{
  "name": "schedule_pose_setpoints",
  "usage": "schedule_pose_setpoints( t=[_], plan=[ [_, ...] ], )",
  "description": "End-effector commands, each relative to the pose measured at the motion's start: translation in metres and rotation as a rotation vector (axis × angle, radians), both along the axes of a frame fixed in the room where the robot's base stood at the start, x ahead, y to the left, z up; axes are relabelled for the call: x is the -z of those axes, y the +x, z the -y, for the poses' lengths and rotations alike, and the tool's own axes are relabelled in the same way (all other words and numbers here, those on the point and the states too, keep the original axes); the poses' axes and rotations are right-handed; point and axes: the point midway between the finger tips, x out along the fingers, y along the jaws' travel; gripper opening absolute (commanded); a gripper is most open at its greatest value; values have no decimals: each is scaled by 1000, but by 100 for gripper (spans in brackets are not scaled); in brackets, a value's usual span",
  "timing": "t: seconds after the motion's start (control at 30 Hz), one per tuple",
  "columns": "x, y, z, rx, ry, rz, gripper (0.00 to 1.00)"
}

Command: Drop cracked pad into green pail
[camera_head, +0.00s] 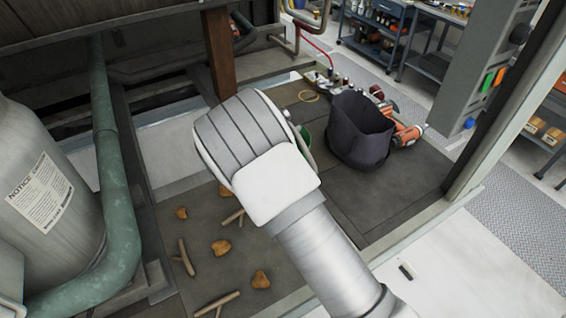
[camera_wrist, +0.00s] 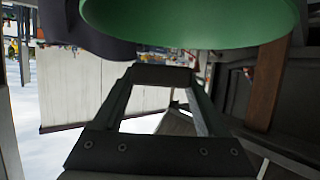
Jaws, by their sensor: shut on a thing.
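My gripper (camera_wrist: 161,84) shows in the wrist view with its two fingers reaching away from me. It is shut on a dark, flat piece, which I take for the cracked pad (camera_wrist: 162,75), held across the fingertips; no crack can be made out. The green pail (camera_wrist: 195,22) fills the top of the wrist view, just beyond and above the fingertips in the picture. In the head view only a sliver of the green pail (camera_head: 304,140) shows behind my arm. My arm hides the gripper and the pad there.
A dark open bag (camera_head: 358,132) stands right of the pail, with orange tools (camera_head: 408,134) behind it. Twigs and brown leaves (camera_head: 221,246) lie on the deck. A grey tank (camera_head: 40,170) and green pipe (camera_head: 112,180) stand left. A wooden post (camera_head: 219,55) rises behind my arm.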

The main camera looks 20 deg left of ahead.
Motion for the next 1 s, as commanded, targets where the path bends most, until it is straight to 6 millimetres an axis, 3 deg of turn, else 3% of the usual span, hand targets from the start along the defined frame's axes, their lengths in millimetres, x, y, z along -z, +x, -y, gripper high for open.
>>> schedule_pose_setpoints(
  t=[0.03, 0.23, 0.57, 0.6, 0.73, 1.0],
  plan=[
    [12, 0, 0, 0, 0, 1, 15],
    [32, 0, 0, 0, 0, 2, 15],
    [35, 0, 0, 0, 0, 2, 15],
    [35, 0, 0, 0, 0, 2, 76],
    [35, 0, 0, 0, 0, 2, 100],
    [35, -1, 0, 0, 0, 0, 100]
  ],
)
